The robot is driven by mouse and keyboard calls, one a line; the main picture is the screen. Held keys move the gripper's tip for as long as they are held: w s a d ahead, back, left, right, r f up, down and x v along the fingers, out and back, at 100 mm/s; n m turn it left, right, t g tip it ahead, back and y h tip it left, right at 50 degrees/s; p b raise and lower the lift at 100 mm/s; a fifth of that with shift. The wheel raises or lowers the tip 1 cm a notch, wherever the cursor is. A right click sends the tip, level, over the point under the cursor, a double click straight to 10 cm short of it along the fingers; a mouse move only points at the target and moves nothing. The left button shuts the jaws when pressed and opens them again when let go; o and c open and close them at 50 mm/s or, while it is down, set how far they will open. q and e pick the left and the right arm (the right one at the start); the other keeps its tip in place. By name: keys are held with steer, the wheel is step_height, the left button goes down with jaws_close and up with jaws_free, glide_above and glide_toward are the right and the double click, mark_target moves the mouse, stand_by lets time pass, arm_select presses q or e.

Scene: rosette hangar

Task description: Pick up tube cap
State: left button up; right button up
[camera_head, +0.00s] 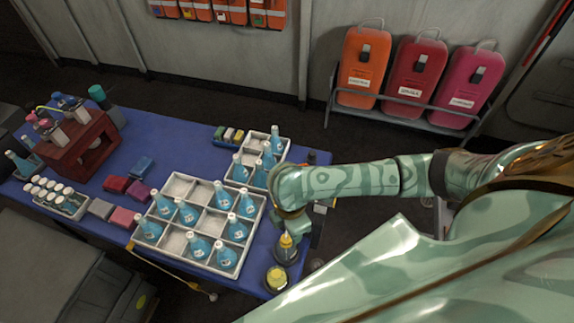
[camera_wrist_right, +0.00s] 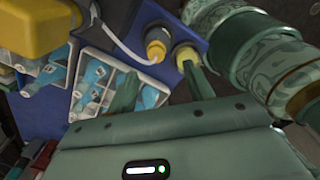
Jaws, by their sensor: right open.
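The tube cap is probably one of two yellow-topped items at the table's right end, though I cannot tell which. One is a pointed yellow top (camera_head: 286,242) on a dark base, just below my right gripper (camera_head: 291,226). The other is a round yellow top (camera_head: 277,277) nearer the front edge. In the right wrist view, a yellow piece (camera_wrist_right: 155,50) meets a white tube, and another yellow piece (camera_wrist_right: 185,54) lies close to one fingertip. My right gripper (camera_wrist_right: 157,82) is open, its fingers apart with nothing held. My left gripper is not in view.
A white divided tray (camera_head: 208,202) with several blue bottles stands left of my right gripper, with a smaller tray (camera_head: 257,178) behind. A red rack (camera_head: 82,143) stands at the table's left. A large yellow block (camera_wrist_right: 35,25) is cut off in the wrist view.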

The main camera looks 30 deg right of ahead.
mark_target(286, 238)
steer(key=shift+w+a+f, duration=0.1)
steer(key=shift+w+f, duration=0.15)
steer(key=shift+f, duration=0.35)
steer(key=shift+w+f, duration=0.2)
steer(key=shift+f, duration=0.4)
steer(key=shift+w+f+b, duration=0.35)
steer(key=shift+w+f, duration=0.15)
steer(key=shift+f, duration=0.5)
steer(key=f+b, duration=0.1)
steer(key=f, duration=0.1)
steer(key=s+f+b, duration=0.1)
steer(key=shift+a+f, duration=0.15)
steer(key=shift+f, duration=0.25)
steer(key=shift+w+f, duration=0.15)
steer(key=shift+f, duration=0.25)
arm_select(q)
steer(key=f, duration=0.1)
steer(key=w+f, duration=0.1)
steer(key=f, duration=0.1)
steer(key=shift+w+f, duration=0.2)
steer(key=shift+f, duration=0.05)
arm_select(e)
steer(key=shift+r, duration=0.1)
steer(key=c, duration=0.9)
steer(key=shift+c, duration=0.6)
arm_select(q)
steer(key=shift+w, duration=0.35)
